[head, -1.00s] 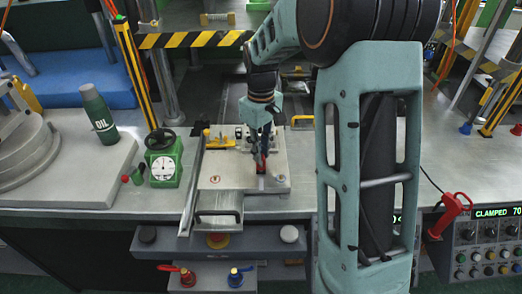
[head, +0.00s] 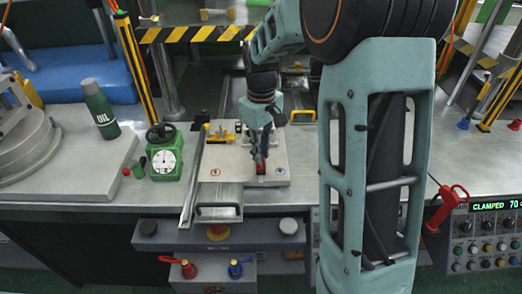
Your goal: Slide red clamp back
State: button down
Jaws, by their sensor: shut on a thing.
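The red clamp (head: 261,168) is a small red piece on the right part of the metal plate fixture (head: 225,163), in the head view. My gripper (head: 260,157) points down over the plate with its fingers at the red clamp. It is shut on the clamp; the fingers hide much of it. A yellow clamp (head: 220,136) sits at the plate's back left.
A green dial gauge (head: 164,160) and a green oil bottle (head: 99,108) stand left of the fixture. A metal tray with a handle (head: 217,208) is at the fixture's front. A striped bar (head: 195,36) spans the back. A panel at right reads "CLAMPED 70" (head: 494,205).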

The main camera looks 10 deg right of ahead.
jog(key=c, duration=1.9)
grip_release()
jog(key=shift+s, duration=0.2)
notch_tip(320, 180, up, 12)
